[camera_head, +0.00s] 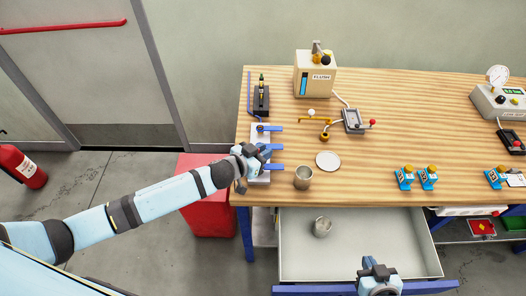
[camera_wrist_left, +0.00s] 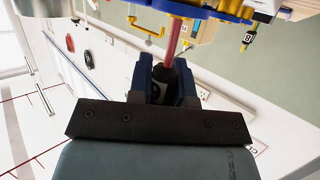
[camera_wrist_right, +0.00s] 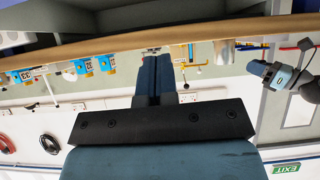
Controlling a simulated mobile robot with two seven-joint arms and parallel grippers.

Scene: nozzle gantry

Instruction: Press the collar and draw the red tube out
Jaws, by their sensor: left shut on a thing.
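My left gripper (camera_head: 252,160) is at the white block with blue levers (camera_head: 260,178) on the table's left side. In the left wrist view, the red tube (camera_wrist_left: 174,40) runs from between my left fingers (camera_wrist_left: 166,80) towards blue and yellow fittings (camera_wrist_left: 205,9). The left gripper is shut on the tube, with a dark piece between its fingers. The collar cannot be made out, and the gripper hides the tube in the head view. My right gripper (camera_head: 376,268) is over the drawer's front edge; its fingers (camera_wrist_right: 158,75) look shut and empty.
A metal cup (camera_head: 303,177) and a white disc (camera_head: 328,161) lie right of the block. A dark holder (camera_head: 261,99) and a FLUSH box (camera_head: 315,80) stand behind. Blue clips (camera_head: 404,179) stand further right.

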